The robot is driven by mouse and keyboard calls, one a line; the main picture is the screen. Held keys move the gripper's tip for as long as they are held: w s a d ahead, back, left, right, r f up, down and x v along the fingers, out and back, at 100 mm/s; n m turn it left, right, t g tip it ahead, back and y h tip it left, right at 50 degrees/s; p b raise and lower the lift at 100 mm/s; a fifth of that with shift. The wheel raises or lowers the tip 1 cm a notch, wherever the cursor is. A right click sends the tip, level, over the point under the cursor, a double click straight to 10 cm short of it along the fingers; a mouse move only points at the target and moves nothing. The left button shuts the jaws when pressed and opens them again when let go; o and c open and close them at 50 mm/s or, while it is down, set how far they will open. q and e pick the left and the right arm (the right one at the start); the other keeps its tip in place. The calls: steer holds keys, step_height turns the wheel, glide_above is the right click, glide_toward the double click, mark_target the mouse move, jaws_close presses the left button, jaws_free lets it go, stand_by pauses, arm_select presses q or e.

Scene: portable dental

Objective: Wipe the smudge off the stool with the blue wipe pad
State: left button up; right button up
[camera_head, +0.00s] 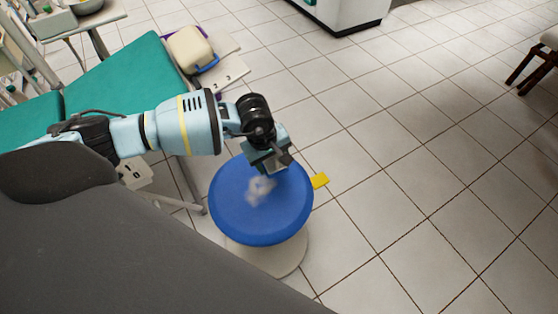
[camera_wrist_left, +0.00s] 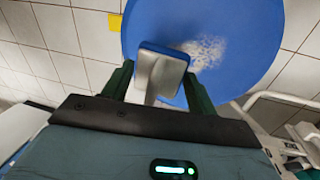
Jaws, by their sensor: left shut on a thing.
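The round blue stool (camera_head: 285,212) stands on the tiled floor on a pale base. A pale grey-white smudge (camera_head: 260,190) marks the middle of its seat. My left gripper (camera_head: 268,160) is over the seat's far edge, just beyond the smudge. In the left wrist view, its fingers are shut on the wipe pad (camera_wrist_left: 162,53), which has a white grip and a blue-grey edge. There the smudge (camera_wrist_left: 208,52) lies right beside the pad on the blue seat (camera_wrist_left: 250,35). I cannot tell whether the pad touches the seat. My right gripper is not in view.
A yellow piece (camera_head: 320,180) shows just beyond the stool's right edge. A green dental couch (camera_head: 125,75) stands at the left, with a cream case (camera_head: 190,48) near it. A white cabinet (camera_head: 340,12) is at the back.

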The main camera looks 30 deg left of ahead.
arm_select(q)
steer(key=shift+w+a+f+n+b, duration=0.1)
steer(key=shift+w+f+n+b, duration=0.3)
steer(key=shift+w, duration=0.7)
steer(key=shift+w+a, duration=0.1)
steer(key=shift+w, duration=0.1)
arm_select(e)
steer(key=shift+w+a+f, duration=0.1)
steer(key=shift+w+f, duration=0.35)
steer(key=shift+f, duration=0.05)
